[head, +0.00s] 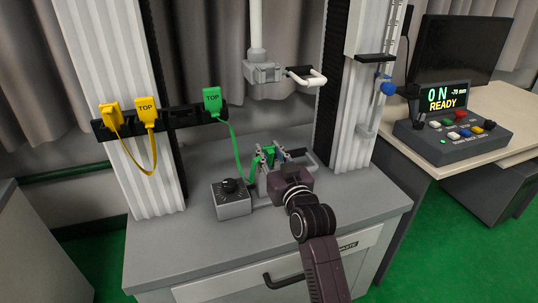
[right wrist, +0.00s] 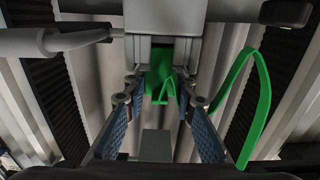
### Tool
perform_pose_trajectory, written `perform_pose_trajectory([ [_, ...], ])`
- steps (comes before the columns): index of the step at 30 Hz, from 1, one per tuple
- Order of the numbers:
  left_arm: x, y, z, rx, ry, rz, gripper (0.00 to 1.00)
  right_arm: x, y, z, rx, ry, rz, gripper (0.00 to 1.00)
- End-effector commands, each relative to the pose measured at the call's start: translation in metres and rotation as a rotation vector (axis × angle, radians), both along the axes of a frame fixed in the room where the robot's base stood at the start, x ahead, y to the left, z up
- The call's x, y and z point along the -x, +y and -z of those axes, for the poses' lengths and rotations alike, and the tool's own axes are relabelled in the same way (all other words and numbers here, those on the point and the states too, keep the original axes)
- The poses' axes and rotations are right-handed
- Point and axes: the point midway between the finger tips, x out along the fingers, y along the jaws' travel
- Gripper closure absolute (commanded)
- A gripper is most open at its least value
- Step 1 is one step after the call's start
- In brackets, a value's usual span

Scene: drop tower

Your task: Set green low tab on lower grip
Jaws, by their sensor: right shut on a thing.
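The green low tab (head: 268,156) is at the lower grip, between the fingertips of my right gripper (head: 270,158). In the right wrist view the green tab (right wrist: 158,84) sits between the blue-padded fingers (right wrist: 160,90), below a grey block (right wrist: 165,24). My right gripper is shut on the tab. The lower grip (head: 299,161) is mostly hidden behind my gripper; whether the tab is seated in it cannot be told. A green strap (head: 236,153) runs from the tab up to the green TOP tab (head: 212,101) on the rack. My left gripper is out of view.
The upper grip (head: 262,72) with its white handle hangs above. A yellow strap with tabs (head: 146,112) is on the black rack (head: 180,117). A grey dial box (head: 232,198) stands left of my gripper. A control console (head: 453,137) reading READY is at right.

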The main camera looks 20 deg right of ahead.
Motion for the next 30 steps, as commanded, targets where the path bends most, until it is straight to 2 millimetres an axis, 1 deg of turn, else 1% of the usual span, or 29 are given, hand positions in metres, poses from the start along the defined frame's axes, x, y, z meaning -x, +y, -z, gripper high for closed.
perform_pose_trajectory([
  [1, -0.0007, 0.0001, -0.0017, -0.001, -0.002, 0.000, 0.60, 0.0001, -0.0002, 0.0026, 0.000, 0.000, 0.000, 0.92],
  [8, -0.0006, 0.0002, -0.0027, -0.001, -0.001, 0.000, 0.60, 0.0001, -0.0002, 0.0023, 0.001, 0.000, 0.000, 0.92],
  [12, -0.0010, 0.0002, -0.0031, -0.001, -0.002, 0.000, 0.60, 0.0000, -0.0002, 0.0062, 0.001, 0.002, 0.000, 0.92],
  [13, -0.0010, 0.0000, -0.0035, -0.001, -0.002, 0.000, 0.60, 0.0000, -0.0002, 0.0054, 0.000, 0.001, 0.000, 0.72],
  [17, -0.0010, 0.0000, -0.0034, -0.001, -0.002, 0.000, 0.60, 0.0000, -0.0002, 0.0052, 0.000, 0.001, 0.000, 0.58],
  [24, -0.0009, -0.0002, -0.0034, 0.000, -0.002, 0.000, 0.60, 0.0000, -0.0001, 0.0048, 0.000, 0.000, 0.000, 0.58],
  [27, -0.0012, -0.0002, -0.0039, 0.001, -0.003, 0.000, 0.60, 0.0000, -0.0001, 0.0005, 0.000, -0.002, 0.000, 0.58],
  [30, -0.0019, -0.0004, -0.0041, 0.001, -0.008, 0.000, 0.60, 0.0094, -0.0007, 0.0025, 0.001, 0.001, 0.001, 0.58],
])
